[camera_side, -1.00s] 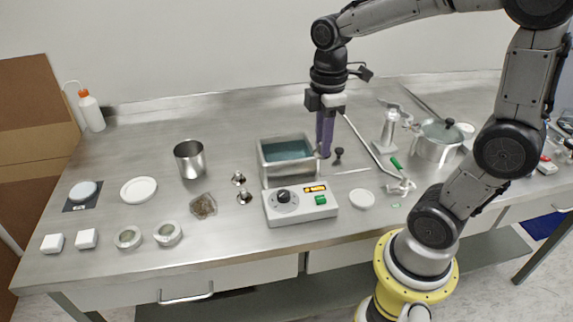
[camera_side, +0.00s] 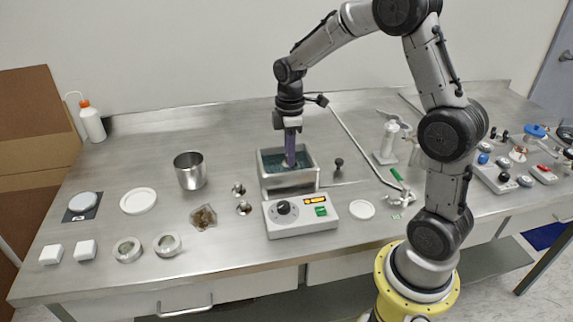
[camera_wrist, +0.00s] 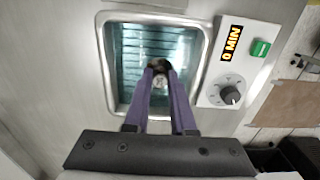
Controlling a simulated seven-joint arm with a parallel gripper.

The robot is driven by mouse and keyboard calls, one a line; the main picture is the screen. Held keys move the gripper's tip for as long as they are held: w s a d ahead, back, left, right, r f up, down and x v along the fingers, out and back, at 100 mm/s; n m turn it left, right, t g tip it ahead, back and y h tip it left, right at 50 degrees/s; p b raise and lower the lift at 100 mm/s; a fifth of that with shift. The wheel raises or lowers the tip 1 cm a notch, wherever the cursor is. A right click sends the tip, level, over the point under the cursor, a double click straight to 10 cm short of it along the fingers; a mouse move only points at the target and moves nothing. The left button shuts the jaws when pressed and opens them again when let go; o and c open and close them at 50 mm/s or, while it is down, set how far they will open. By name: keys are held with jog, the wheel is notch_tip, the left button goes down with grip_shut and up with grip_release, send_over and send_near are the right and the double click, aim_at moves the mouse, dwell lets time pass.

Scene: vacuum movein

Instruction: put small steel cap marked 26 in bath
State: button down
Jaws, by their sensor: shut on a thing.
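The bath (camera_side: 316,177) is a rectangular steel tank of blue-green liquid behind its control box, and it also shows in the wrist view (camera_wrist: 108,75). My gripper (camera_side: 290,164) points down inside the bath's opening. In the wrist view, my purple fingers (camera_wrist: 160,76) are shut on a small steel cap (camera_wrist: 160,82) with a dark part, over the slatted bottom of the bath. The fingers hide much of the cap. I cannot read a 26 on it, nor tell whether it touches the bottom.
The control box (camera_side: 300,219) with a dial and green button adjoins the bath. Two small steel pieces (camera_side: 243,208) lie left of it, near a steel beaker (camera_side: 189,171). A black-knobbed piece (camera_side: 338,165) and a metal rod stand (camera_side: 362,147) are to the right.

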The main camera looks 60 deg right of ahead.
aim_at(286, 165)
jog(key=shift+w+d+f, duration=0.1)
jog(key=shift+w+f, duration=0.35)
jog(key=shift+f, duration=0.1)
jog(key=shift+w+f, duration=0.15)
jog(key=shift+f, duration=1.5)
jog(key=shift+f, duration=0.15)
jog(key=c, duration=0.8)
grip_release()
jog(key=shift+o, duration=0.2)
